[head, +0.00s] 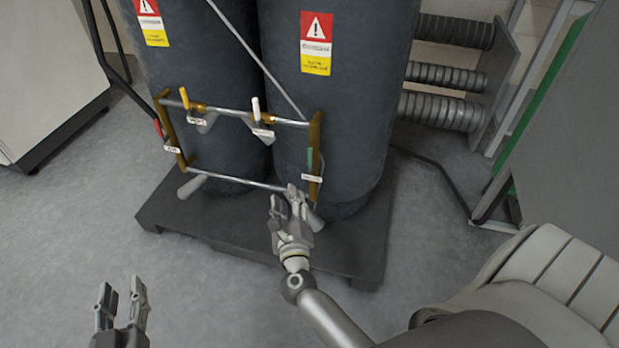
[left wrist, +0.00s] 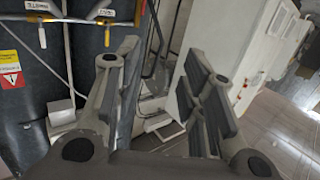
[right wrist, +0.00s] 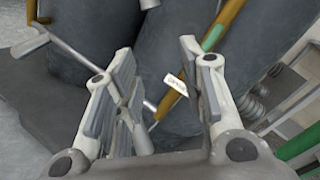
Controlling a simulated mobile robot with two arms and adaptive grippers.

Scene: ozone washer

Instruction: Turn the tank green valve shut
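The green valve handle (head: 309,159) is on the right brass upright of the pipe frame on the dark tanks, pointing along the pipe, with a white tag (head: 312,178) just below. In the right wrist view the green handle (right wrist: 213,37) is beyond the fingers, upper right of the gap, and the tag (right wrist: 176,84) shows between them. My right gripper (head: 287,205) is open and empty, just below and left of the green handle in the head view, apart from it. My left gripper (head: 121,297) is open and empty, low at the left, far from the valves.
Yellow (head: 184,98) and white (head: 256,110) handles sit on the top pipe; a red handle (head: 158,128) is on the left upright. The tanks stand on a dark pallet (head: 350,235). A grey cabinet (head: 575,135) is at right; floor (head: 60,240) is clear at left.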

